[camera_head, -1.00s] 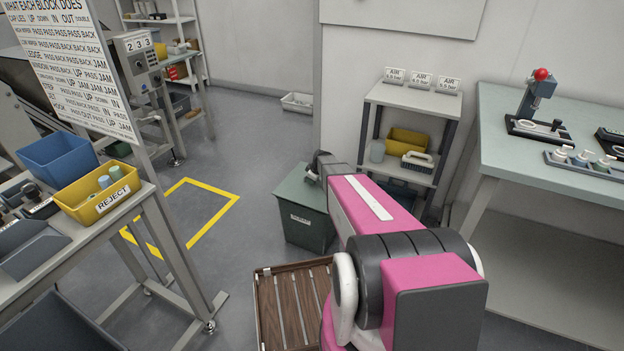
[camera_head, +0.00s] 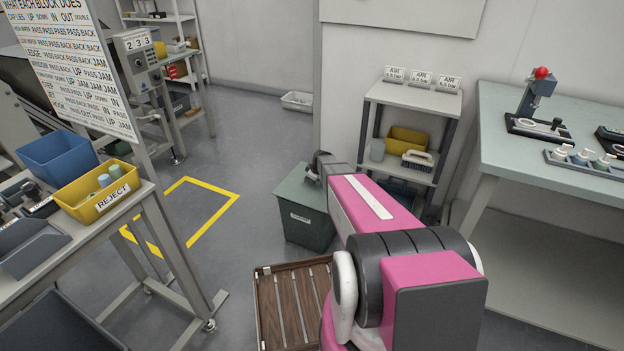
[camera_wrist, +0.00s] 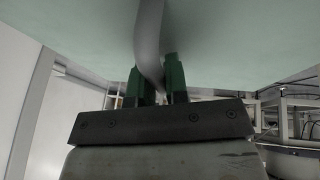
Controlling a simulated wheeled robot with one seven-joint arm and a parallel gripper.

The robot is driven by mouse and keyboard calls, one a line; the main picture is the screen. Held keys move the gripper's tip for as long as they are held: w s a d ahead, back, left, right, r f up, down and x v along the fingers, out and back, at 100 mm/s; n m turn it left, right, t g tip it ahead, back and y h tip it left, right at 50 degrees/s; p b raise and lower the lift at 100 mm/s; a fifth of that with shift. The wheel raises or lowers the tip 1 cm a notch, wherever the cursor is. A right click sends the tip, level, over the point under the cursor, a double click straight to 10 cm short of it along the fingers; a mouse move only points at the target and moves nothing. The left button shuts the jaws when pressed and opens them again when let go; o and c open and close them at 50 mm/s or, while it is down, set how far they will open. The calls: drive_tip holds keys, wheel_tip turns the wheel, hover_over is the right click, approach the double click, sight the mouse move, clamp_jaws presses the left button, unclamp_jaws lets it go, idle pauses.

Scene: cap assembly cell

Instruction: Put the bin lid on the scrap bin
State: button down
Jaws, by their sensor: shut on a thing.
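The dark green scrap bin (camera_head: 304,226), with a white label on its front, stands on the floor behind my forearm. The flat green bin lid (camera_head: 296,190) shows at the bin's top, with no gap visible at the near edge; whether it is fully seated I cannot tell. My gripper (camera_head: 318,168) is at the lid, partly hidden by my arm. In the wrist view my gripper (camera_wrist: 156,80) has its green fingers shut on the lid's grey curved handle (camera_wrist: 150,40). The pale green lid surface (camera_wrist: 235,35) fills the top of that view.
A grey shelf (camera_head: 412,98) with a yellow bin (camera_head: 407,141) and a brush stands right behind the scrap bin. A slatted wooden pallet (camera_head: 292,305) lies in front. The yellow floor square (camera_head: 190,240) at left is empty. A workbench (camera_head: 560,170) stands at right.

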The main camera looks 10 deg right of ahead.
drive_tip(key=shift+f, duration=0.25)
drive_tip(key=c, duration=1.1)
unclamp_jaws()
drive_tip(key=shift+o, duration=0.2)
drive_tip(key=shift+s+r, duration=0.1)
